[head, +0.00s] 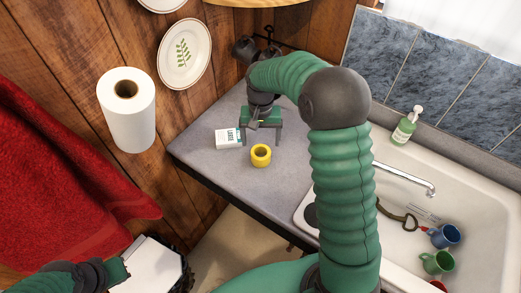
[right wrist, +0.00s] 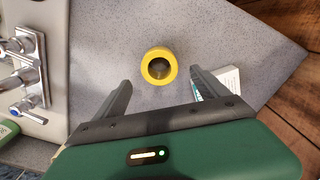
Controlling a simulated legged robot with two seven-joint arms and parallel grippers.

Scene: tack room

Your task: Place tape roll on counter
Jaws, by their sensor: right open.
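A yellow tape roll (head: 261,155) stands on the grey counter (head: 205,160), its dark hole facing up. In the right wrist view the tape roll (right wrist: 159,66) is just beyond the fingertips, centred between them and touching neither. My right gripper (head: 262,140) is open and empty, above the counter behind the tape roll. Its two fingers also show in the right wrist view (right wrist: 157,82). Of my left arm only a green and dark part shows at the lower left of the head view; its fingers cannot be made out.
A white box (head: 228,138) lies on the counter left of the right gripper. A sink (head: 400,188) with a tap, a blue mug (head: 445,236) and a green mug (head: 437,262) is at the right. A soap bottle (head: 404,127) stands behind it. The counter's front left is clear.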

